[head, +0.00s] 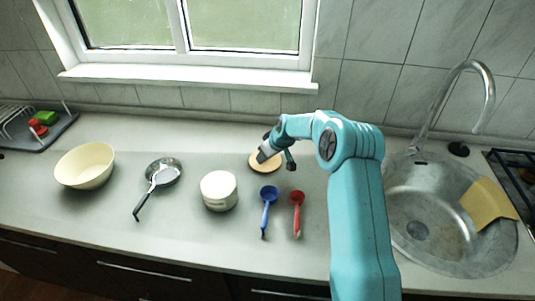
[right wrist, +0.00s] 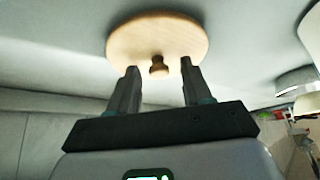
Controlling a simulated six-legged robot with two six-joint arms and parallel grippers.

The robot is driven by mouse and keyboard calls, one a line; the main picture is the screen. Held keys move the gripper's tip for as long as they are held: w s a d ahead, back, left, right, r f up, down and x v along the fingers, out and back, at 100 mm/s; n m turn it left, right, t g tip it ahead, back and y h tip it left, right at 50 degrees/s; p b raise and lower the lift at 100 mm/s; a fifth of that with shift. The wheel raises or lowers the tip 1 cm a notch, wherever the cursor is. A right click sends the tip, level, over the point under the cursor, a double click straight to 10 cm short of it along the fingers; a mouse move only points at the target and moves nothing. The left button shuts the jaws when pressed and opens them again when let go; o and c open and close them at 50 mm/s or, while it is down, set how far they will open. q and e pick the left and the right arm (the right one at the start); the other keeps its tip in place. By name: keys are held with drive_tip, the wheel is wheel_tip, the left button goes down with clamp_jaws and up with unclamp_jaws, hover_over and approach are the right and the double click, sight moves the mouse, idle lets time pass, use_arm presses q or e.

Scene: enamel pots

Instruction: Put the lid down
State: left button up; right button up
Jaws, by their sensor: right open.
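My right gripper (head: 276,158) is over the lid in the head view. In the right wrist view the gripper (right wrist: 159,68) is open, with one finger on each side of the knob and a gap to both. A white pot (head: 219,191) stands left of the lid. My left gripper is not in view.
A blue ladle (head: 268,195) and a red ladle (head: 297,200) lie in front of the lid. A pan (head: 163,172), a cream bowl (head: 85,165) and a dish rack (head: 45,135) are to the left. The sink (head: 440,215) is on the right.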

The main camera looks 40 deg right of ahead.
drive_tip(key=shift+r, duration=0.2)
drive_tip(key=shift+s+r, duration=0.1)
drive_tip(key=shift+r, duration=0.15)
drive_tip(key=b+v, duration=0.2)
drive_tip(key=v, duration=0.9)
drive_tip(key=shift+s+r, duration=0.1)
